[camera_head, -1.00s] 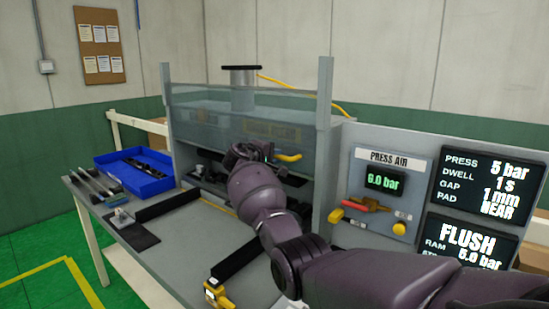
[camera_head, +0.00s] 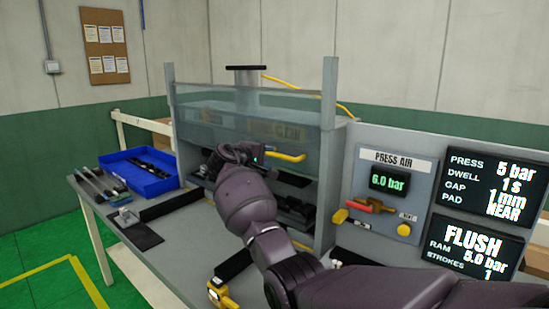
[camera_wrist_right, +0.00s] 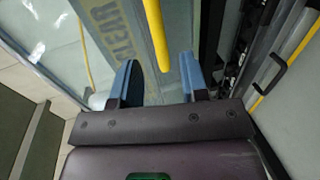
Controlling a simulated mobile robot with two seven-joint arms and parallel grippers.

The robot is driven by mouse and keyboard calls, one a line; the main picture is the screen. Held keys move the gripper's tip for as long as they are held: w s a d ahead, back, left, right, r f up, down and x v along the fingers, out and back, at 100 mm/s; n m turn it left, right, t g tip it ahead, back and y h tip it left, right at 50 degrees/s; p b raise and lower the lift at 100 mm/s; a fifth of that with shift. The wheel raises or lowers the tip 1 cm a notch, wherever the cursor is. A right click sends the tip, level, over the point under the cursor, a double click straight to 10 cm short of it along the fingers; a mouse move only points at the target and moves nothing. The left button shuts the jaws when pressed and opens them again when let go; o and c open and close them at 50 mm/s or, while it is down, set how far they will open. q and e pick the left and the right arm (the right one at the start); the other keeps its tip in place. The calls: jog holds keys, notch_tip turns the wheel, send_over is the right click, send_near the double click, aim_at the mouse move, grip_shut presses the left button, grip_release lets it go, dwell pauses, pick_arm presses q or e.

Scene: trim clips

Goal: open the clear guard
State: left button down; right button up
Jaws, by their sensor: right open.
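The clear guard (camera_head: 225,100) is a see-through panel between two grey posts at the front of the press. Its yellow bar handle (camera_head: 287,156) is low on the panel, partly hidden behind my right gripper. My right gripper (camera_head: 238,152) is in front of the guard, just left of the handle's visible end. In the right wrist view, the open blue fingers (camera_wrist_right: 157,80) have the yellow handle (camera_wrist_right: 154,35) ahead, in line with the gap between them. The handle appears beyond the fingertips; I cannot tell whether they touch. My left gripper is not in view.
A blue tray (camera_head: 140,178) with dark parts stands on the bench's left. A yellow-and-black tool (camera_head: 220,294) lies near the front. The press air panel (camera_head: 388,195) and screens (camera_head: 490,185) stand right. Dark fixtures (camera_head: 294,212) sit below the guard.

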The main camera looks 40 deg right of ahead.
jog(key=v, duration=0.4)
jog(key=shift+s+a+r, duration=0.1)
jog(key=shift+a, duration=0.05)
jog(key=shift+a, duration=0.1)
dwell(0.4)
